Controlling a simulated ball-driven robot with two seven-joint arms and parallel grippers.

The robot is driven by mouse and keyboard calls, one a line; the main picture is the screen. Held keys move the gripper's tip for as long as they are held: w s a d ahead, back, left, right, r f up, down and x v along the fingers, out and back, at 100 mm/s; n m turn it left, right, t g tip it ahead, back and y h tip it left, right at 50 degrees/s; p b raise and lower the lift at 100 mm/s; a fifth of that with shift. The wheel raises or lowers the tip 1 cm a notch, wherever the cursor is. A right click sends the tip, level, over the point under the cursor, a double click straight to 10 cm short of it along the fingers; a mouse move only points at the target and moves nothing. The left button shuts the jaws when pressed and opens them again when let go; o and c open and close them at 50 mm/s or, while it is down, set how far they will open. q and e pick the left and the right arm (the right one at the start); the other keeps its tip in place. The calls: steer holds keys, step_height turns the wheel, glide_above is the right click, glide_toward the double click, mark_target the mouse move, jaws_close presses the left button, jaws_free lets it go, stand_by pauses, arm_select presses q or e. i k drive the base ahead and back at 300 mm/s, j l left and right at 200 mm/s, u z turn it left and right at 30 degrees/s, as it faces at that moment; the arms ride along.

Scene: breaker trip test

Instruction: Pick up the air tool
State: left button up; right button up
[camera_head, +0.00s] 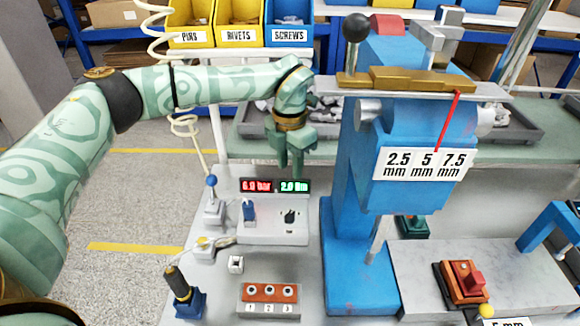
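What looks like the air tool (180,287), a dark cylinder with a yellow band, leans in a blue holder (188,304) at the lower left of the bench. A pale hose (184,128) hangs in coils at the left, partly hidden by my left arm. My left gripper (291,168) points down above the control panel (262,232), behind and to the right of the tool and apart from it. I see nothing held in it, but its finger gap is unclear. My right gripper is out of view.
An orange block with three numbered holes (270,292) lies at the front. A tall blue press (350,200) blocks the right side.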

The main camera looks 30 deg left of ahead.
mark_target(174, 277)
steer(key=k, duration=1.5)
